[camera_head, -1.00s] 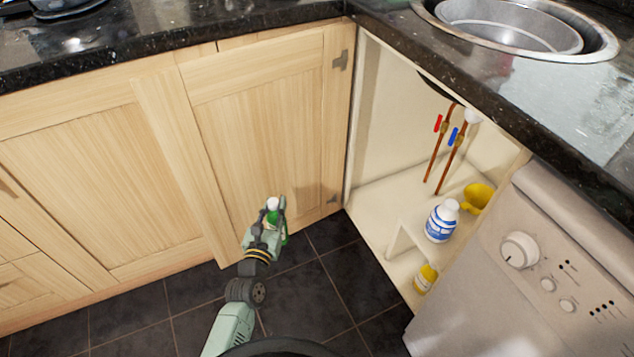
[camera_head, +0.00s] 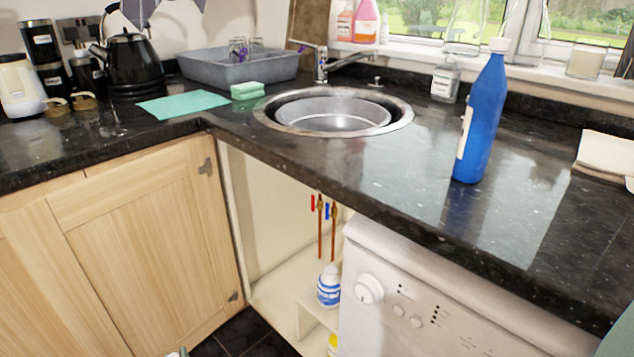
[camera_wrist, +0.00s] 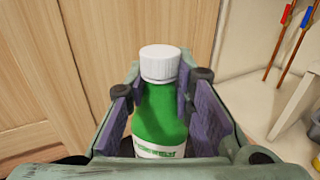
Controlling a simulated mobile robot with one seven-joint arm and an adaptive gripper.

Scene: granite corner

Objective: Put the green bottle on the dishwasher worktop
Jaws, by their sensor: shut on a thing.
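The green bottle (camera_wrist: 160,118) with a white cap shows upright in the wrist view. My gripper (camera_wrist: 160,95) is shut on it, with a purple-padded finger on each side of the bottle. The head view does not clearly show the gripper or the bottle; only a small tip shows at its bottom edge. The dishwasher worktop (camera_head: 410,205) is the dark speckled counter above the white dishwasher (camera_head: 440,290). A tall blue bottle (camera_head: 482,120) with a white cap stands on it.
A round sink (camera_head: 335,112) is set into the counter left of the blue bottle. A folded cloth (camera_head: 608,155) lies at the right. An open cupboard (camera_head: 275,225) holds a white-and-blue bottle (camera_head: 329,287). The worktop's front strip is clear.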

